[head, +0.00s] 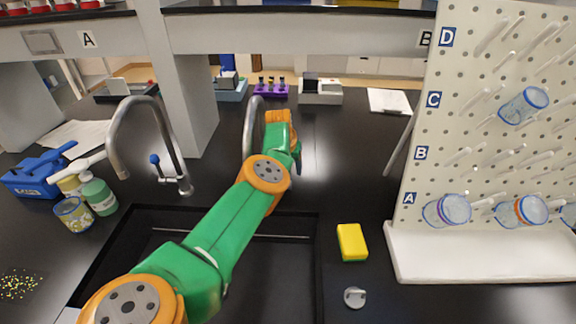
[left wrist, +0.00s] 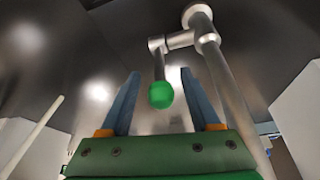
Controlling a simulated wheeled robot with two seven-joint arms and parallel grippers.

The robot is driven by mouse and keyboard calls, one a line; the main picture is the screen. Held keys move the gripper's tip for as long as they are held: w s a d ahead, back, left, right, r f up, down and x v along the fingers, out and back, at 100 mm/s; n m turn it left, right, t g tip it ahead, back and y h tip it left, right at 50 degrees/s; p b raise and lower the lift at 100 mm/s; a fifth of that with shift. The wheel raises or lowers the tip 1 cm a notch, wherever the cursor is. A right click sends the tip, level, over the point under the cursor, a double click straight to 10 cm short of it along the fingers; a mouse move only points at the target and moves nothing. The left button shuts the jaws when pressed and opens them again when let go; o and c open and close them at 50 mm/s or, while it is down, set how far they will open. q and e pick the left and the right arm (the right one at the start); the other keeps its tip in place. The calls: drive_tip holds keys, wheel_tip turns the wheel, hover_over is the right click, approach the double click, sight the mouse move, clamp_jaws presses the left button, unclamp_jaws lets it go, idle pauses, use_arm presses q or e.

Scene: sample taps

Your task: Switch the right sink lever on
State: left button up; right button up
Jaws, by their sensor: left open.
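The right sink tap (head: 250,122) stands behind the sink, its curved grey spout partly hidden by my left arm. Its lever is hidden in the head view. In the left wrist view, a metal lever (left wrist: 158,64) ends in a green ball knob (left wrist: 160,95) and joins the tap's post (left wrist: 228,90). My left gripper (left wrist: 160,74) is open, one blue-grey finger on each side of the knob. I see gaps on both sides, so it does not appear gripped. My left gripper itself is hidden behind the wrist in the head view. My right gripper is not in view.
A left tap (head: 115,140) has a blue-tipped lever (head: 155,160). The black sink (head: 319,270) lies below my arm. A yellow-green sponge (head: 352,242) is right of it, near a white pegboard (head: 480,130). Bottles (head: 99,195) stand left. A shelf (head: 290,32) spans above.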

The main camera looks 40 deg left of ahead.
use_arm(q)
clamp_jaws()
idle(1.3)
